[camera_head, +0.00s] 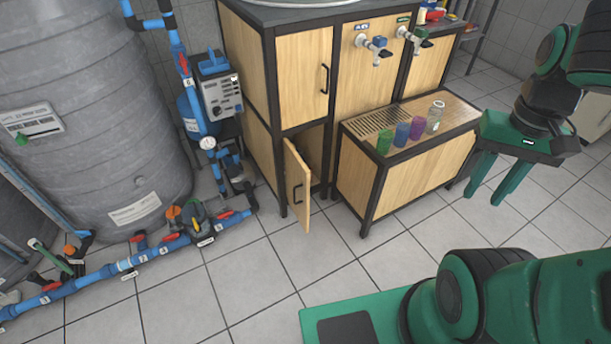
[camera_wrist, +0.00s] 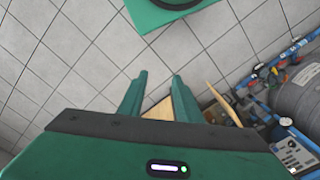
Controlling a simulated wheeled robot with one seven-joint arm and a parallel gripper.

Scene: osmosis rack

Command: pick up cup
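Three cups stand in a row on the low bench (camera_head: 366,195) below the taps in the head view: a green cup (camera_head: 384,142), a blue cup (camera_head: 402,134) and a purple cup (camera_head: 417,128). A clear glass jar (camera_head: 435,116) stands at the right end of the row. My gripper (camera_head: 483,196) hangs to the right of the bench, apart from the cups, fingers pointing down. Its two fingers are spread with nothing between them. In the wrist view my gripper (camera_wrist: 160,75) also shows open. No cup shows in the wrist view.
A wooden cabinet with two taps (camera_head: 377,46) rises behind the bench. A lower cabinet door (camera_head: 297,187) stands ajar. A grey tank (camera_head: 90,110) and blue pipes (camera_head: 150,252) fill the left. The tiled floor (camera_head: 270,290) in front is clear.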

